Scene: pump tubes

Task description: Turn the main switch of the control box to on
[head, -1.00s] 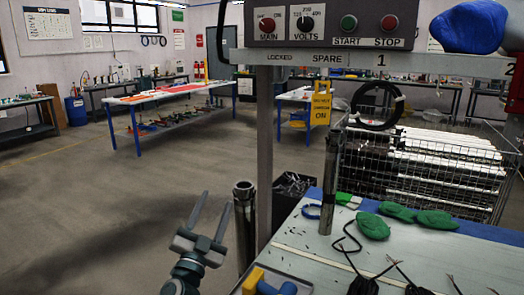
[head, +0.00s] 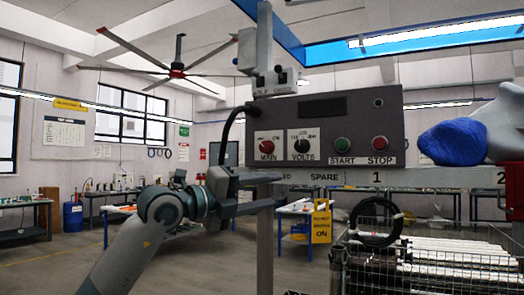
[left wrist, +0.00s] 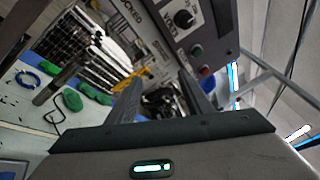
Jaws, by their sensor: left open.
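The grey control box (head: 322,128) is mounted on a post, its front facing me in the head view. The main switch (head: 266,146) is a red knob above the MAIN label at the box's lower left; its setting is too small to read. My left gripper (head: 277,190) is open and empty, just below and left of the main switch, apart from it as far as I can tell. In the left wrist view, the left gripper's open fingers (left wrist: 163,75) point below the box (left wrist: 212,28). The VOLTS knob (left wrist: 184,19) shows there; the main switch does not. My right gripper is not in view.
The START button (head: 341,144) and STOP button (head: 379,143) sit right of the VOLTS knob (head: 302,146). A rail (head: 440,178) runs under the box. A blue wrapped bundle (head: 455,142) lies at the right. A black cable (head: 228,125) curves at the box's left.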

